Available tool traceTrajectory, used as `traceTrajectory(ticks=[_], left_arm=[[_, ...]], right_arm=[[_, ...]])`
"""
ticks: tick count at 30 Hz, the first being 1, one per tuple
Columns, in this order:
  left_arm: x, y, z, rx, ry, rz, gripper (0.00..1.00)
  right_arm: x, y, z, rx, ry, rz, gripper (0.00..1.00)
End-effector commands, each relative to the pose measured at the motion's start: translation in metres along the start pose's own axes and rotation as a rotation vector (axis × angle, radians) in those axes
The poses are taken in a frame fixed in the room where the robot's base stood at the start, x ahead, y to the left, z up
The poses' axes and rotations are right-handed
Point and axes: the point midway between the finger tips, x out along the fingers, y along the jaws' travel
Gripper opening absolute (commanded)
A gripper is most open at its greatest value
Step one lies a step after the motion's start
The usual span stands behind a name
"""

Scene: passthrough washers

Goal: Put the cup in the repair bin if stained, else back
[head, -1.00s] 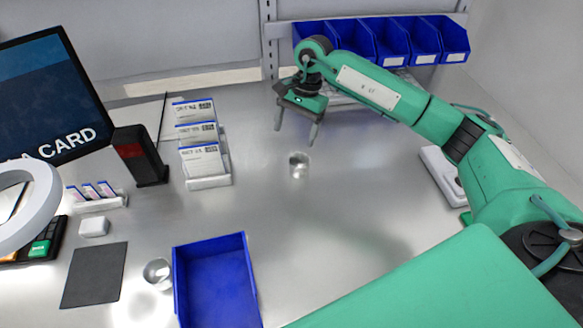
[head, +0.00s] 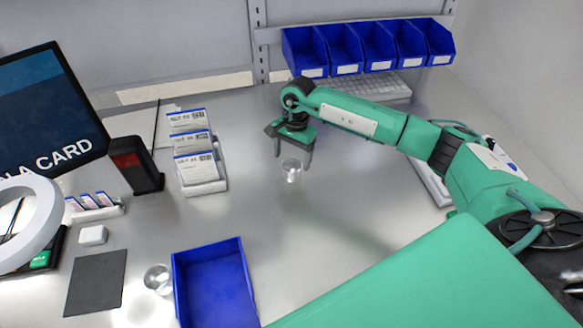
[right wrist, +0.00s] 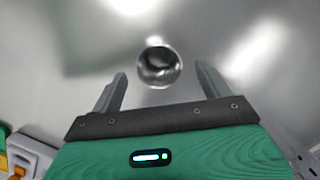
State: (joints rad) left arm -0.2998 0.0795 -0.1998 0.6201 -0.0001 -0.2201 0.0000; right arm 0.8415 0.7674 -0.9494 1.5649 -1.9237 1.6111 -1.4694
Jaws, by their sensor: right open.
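A small shiny metal or glass cup (head: 291,171) stands on the grey table near the middle of the head view. It also shows in the right wrist view (right wrist: 159,67), just beyond and between the fingertips. My right gripper (head: 292,153) is open and empty, with its fingers pointing down just behind and above the cup. A second similar cup (head: 158,279) stands at the lower left, beside an empty blue bin (head: 180,290). I cannot tell which bin is the repair bin, nor whether either cup is stained. My left gripper is not in view.
A card rack (head: 206,187) stands left of the cup, with a black scanner (head: 137,166) beside it. A dark mat (head: 96,283) and a white ring lamp (head: 42,226) are at the left. Several blue bins (head: 343,50) hang at the back.

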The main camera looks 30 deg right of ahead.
Motion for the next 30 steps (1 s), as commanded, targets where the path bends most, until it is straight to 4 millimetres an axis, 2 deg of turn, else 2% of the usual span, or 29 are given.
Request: traceTrajectory(ticks=[1,6,11,17,20,25,27,30], left_arm=[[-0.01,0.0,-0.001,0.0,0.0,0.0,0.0],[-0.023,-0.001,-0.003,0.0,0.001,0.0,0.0],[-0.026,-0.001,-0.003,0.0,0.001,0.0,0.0],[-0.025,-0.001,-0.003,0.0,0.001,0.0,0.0],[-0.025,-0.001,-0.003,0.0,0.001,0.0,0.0],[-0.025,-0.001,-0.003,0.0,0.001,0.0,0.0],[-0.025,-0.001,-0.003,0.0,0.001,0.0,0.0],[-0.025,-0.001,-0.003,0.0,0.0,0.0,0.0]], right_arm=[[0.002,0.001,0.002,0.001,-0.004,0.004,0.79],[0.025,0.002,0.0,0.001,-0.004,0.004,0.79],[0.038,0.002,-0.001,0.0,-0.002,0.001,0.79],[0.04,0.002,-0.001,0.0,-0.001,0.001,0.79],[0.039,0.002,-0.001,0.0,-0.001,0.001,0.63],[0.039,0.002,-0.001,0.0,-0.001,0.001,0.31],[0.039,0.001,-0.001,0.0,-0.001,0.0,0.27],[0.039,0.001,-0.001,0.0,-0.001,0.0,0.27]])
